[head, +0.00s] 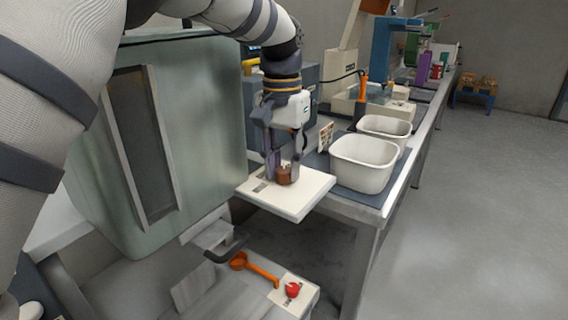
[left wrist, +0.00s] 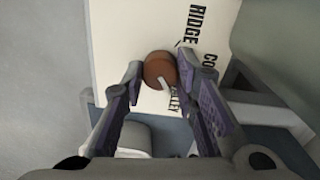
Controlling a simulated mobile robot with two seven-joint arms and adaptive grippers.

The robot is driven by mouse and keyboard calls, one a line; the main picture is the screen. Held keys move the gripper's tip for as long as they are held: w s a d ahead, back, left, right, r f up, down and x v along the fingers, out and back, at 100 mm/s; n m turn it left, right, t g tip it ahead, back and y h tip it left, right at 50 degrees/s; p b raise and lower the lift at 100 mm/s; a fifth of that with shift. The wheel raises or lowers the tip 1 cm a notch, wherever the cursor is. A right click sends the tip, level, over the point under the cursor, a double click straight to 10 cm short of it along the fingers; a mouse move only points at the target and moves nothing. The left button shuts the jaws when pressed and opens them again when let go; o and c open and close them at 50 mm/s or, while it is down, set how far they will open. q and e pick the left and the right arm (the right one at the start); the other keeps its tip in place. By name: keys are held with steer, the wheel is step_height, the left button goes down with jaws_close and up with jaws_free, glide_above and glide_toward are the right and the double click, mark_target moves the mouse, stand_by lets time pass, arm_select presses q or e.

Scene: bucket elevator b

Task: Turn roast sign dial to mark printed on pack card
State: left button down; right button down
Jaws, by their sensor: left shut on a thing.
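The brown round dial (head: 284,175) sits on a white sign board (head: 305,200) in the head view. In the left wrist view the dial (left wrist: 159,69) has a pale pointer mark aimed toward the lower right, near a word ending in "LLEY". The words "RIDGE" and "CO…" are also printed on the board (left wrist: 120,40). My left gripper (head: 283,172) points down with its fingers on both sides of the dial, shut on it. A small printed card (head: 325,137) stands behind the board; its print is too small to read. My right gripper is not in view.
Two white bins (head: 363,162) stand on the bench right of the board. A large pale green hopper (head: 170,140) stands close on the left. An orange scoop (head: 252,268) and a red knob (head: 292,290) are below.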

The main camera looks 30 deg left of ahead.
mark_target(283, 169)
arm_select(q)
steer(key=shift+m, duration=0.5)
steer(key=c, duration=1.2)
jaws_free()
steer(key=shift+c, duration=0.2)
step_height(283, 169, up, 12)
steer(key=shift+a, duration=0.15)
